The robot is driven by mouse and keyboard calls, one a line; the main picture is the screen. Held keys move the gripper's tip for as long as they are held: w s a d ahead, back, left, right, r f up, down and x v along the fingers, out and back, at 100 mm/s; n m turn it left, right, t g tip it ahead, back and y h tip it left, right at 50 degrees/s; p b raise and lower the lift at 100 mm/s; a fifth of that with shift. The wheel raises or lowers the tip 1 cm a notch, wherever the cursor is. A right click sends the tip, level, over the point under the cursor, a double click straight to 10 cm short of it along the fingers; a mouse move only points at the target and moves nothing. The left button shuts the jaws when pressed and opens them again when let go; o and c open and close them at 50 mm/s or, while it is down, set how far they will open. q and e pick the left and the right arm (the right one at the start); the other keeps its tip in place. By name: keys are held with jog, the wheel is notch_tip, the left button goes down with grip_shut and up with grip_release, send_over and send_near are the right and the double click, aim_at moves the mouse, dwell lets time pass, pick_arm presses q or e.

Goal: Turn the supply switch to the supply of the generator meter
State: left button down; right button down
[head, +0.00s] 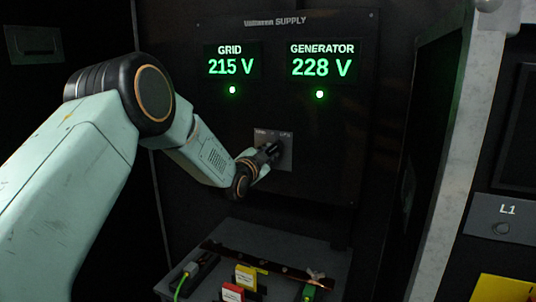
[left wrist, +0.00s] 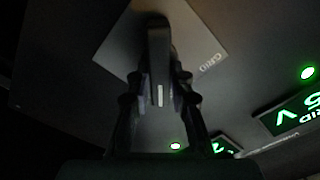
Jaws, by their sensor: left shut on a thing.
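The supply switch sits on a small grey plate (head: 287,163) in the middle of the dark panel. My left gripper (head: 270,151) is at the plate and hides most of the knob in the head view. In the left wrist view, my left gripper (left wrist: 159,84) is shut on the dark switch knob (left wrist: 158,45), a finger on each side. A pale mark shows on the knob. The plate's small labels are hard to read in the head view. Above, the grid meter (head: 231,66) reads 215 V and the generator meter (head: 321,66) reads 228 V. My right gripper is out of view.
A green lamp (head: 232,90) glows under the grid meter and another (head: 320,94) under the generator meter. Below is a grey box (head: 222,248) with a copper-coloured bar, red and yellow tags and green wires. A pale upright post (head: 458,130) stands at the right.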

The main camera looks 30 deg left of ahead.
pick_arm(q)
jog(key=shift+r, duration=0.3)
jog(key=c, duration=1.7)
grip_release()
jog(key=o, duration=0.5)
jog(key=shift+w+f, duration=0.1)
jog(key=shift+f, duration=0.15)
jog(key=shift+s+f, duration=0.1)
jog(key=shift+s, duration=0.6)
jog(key=s, duration=1)
jog(key=shift+s+d, duration=0.35)
jog(key=shift+s, duration=0.05)
jog(key=shift+w, duration=0.1)
